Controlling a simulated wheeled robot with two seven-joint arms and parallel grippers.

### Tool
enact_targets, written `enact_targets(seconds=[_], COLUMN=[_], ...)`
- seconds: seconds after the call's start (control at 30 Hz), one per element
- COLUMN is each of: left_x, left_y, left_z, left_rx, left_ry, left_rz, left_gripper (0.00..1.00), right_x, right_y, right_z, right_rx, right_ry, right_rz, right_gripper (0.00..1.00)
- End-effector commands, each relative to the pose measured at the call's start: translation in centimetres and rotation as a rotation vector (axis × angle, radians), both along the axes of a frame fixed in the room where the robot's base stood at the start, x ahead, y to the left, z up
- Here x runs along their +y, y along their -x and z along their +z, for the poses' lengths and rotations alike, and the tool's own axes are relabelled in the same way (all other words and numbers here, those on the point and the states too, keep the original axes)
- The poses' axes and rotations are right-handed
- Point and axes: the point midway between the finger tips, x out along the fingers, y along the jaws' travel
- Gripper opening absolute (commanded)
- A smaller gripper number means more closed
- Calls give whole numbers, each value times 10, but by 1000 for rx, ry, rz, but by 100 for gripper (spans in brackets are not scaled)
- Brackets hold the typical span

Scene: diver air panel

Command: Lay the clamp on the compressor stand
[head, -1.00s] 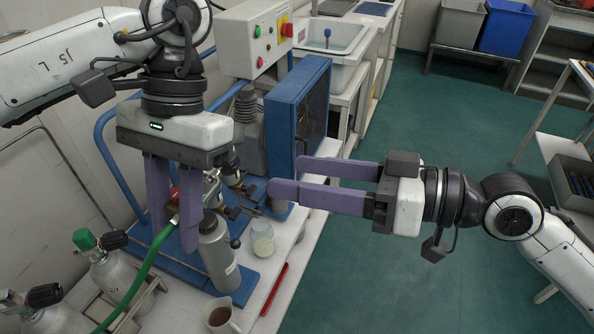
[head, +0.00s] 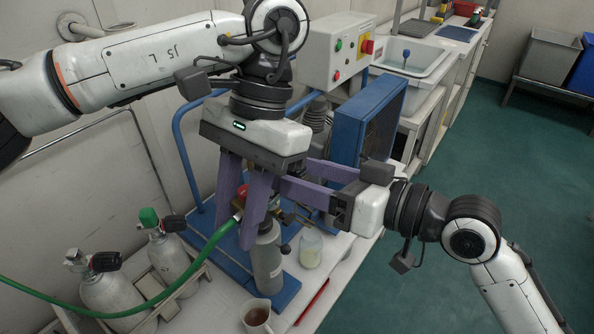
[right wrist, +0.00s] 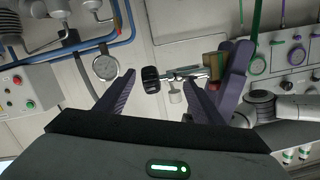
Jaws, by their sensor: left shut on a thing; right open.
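My left gripper (head: 240,215) points down over the near side of the bench, its purple fingers shut on the clamp. The clamp is mostly hidden between them; a red part (head: 243,192) and the end of the green hose (head: 219,234) show there. The compressor stand (head: 284,292) is the blue base and frame beneath and behind that gripper. My right gripper (head: 292,192) is open and reaches in from the right, its fingertips partly behind the left fingers. In the right wrist view, metal fittings (right wrist: 190,72) lie beyond its spread fingers; I cannot tell whether they touch.
A grey bottle (head: 268,262) stands just below my left fingers. Two white cylinders (head: 170,256) are at left. A blue-framed cooler (head: 362,125) stands behind.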

Motion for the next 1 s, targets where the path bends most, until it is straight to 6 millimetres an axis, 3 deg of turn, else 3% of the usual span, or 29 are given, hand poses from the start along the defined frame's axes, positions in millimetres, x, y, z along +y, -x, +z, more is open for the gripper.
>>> enact_targets(seconds=[0.2,0.53,0.6,0.63,0.73,1.0], left_x=[-4,-6,-6,-6,-6,-4], left_y=[3,4,4,4,4,2], left_z=[1,2,2,2,2,1], left_rx=[5,7,7,6,6,5], left_ry=[13,17,17,18,15,10], left_rz=[-13,-19,-20,-20,-17,-11], left_gripper=[0,0,0,30,47,48], right_x=[1,1,1,1,1,1], right_y=[-1,-1,-1,0,0,0], right_z=[0,-1,-2,1,1,2], right_rx=[1,2,3,0,0,-2], right_ry=[-1,0,1,-4,-4,-5], right_rz=[0,-1,-1,0,1,0], right_gripper=[62,8,5,5,5,5])
